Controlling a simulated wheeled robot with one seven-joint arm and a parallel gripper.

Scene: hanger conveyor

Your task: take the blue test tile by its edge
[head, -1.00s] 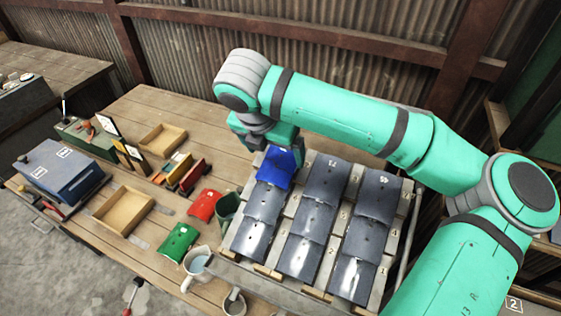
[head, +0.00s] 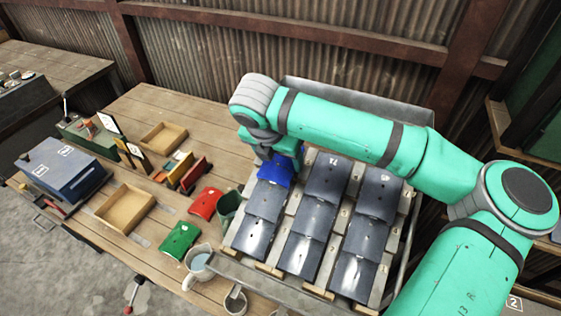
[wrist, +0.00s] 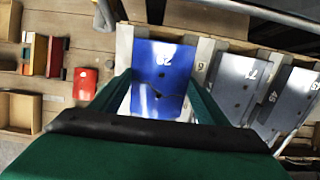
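The blue test tile (head: 273,170) lies at the top of the left column of tiles on the sloping rack. In the wrist view the blue tile (wrist: 160,75) shows a white number and dark marks near its middle. My gripper (head: 285,155) is at the far end of the tile in the head view and hides part of it. In the wrist view my gripper (wrist: 160,92) is open, with one green finger on each side of the tile. I cannot tell whether either finger touches it.
Grey slate tiles (head: 325,180) fill the rest of the rack. Wooden trays (head: 125,208) lie farther left.

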